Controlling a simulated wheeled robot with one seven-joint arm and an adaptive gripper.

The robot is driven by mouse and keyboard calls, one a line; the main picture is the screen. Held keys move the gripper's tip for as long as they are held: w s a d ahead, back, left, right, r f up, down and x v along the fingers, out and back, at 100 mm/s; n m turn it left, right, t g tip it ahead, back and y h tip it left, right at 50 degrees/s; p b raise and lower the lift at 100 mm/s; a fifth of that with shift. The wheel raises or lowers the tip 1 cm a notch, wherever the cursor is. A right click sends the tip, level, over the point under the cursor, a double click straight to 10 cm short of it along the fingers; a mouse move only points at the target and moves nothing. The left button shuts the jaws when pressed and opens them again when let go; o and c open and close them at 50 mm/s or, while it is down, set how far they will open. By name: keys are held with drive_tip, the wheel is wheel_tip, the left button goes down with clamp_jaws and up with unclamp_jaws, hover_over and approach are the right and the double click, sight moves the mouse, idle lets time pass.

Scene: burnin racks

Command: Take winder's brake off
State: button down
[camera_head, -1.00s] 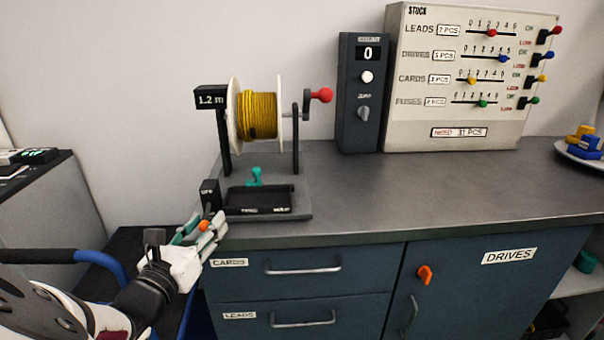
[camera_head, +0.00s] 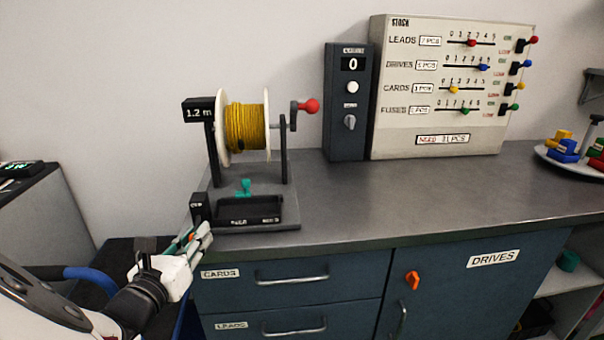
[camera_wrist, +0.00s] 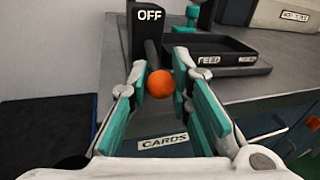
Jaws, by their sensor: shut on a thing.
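The winder (camera_head: 286,185) stands on the bench's left end, with a white spool of yellow cord (camera_head: 246,127), a red-knobbed crank (camera_head: 308,106) and a "1.2 m" display (camera_head: 199,111). At its front left corner is a black brake block (camera_head: 198,207), marked "OFF" in the wrist view (camera_wrist: 149,30). A dark lever (camera_wrist: 152,56) runs from beside the block to an orange ball knob (camera_wrist: 160,84). My gripper (camera_head: 203,236) is at the bench's front left edge. In the wrist view its teal-padded fingers (camera_wrist: 163,72) are shut on the knob. The knob is mostly hidden in the head view.
A black tray (camera_head: 249,211) and teal handle (camera_head: 244,187) are right of the block. Drawers (camera_head: 291,277) lie below the bench edge. A counter box (camera_head: 347,100) reading 0 and a stock panel (camera_head: 440,90) stand behind. The bench middle is clear.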

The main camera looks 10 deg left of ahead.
drive_tip(key=r+g+p, duration=0.1)
drive_tip(key=g+p, duration=0.1)
drive_tip(key=p, duration=0.2)
drive_tip(key=r+n+g+p, duration=0.1)
drive_tip(key=g+p, duration=0.1)
drive_tip(key=p, duration=0.3)
drive_tip(key=shift+s+d+r, duration=0.1)
drive_tip(key=shift+s+r, duration=0.1)
drive_tip(key=shift+r, duration=0.2)
drive_tip(key=g+p, duration=0.1)
drive_tip(key=p, duration=0.1)
drive_tip(key=r+g+p, duration=0.1)
drive_tip(key=p, duration=0.1)
drive_tip(key=shift+w, duration=0.15)
drive_tip(key=shift+w+r+n+g+h+p, duration=0.15)
drive_tip(key=shift+n+g+h+p, duration=0.15)
drive_tip(key=shift+g+p, duration=0.65)
drive_tip(key=shift+p, duration=0.3)
drive_tip(key=c, duration=1.5)
unclamp_jaws()
drive_tip(key=shift+o, duration=0.2)
drive_tip(key=v, duration=1.2)
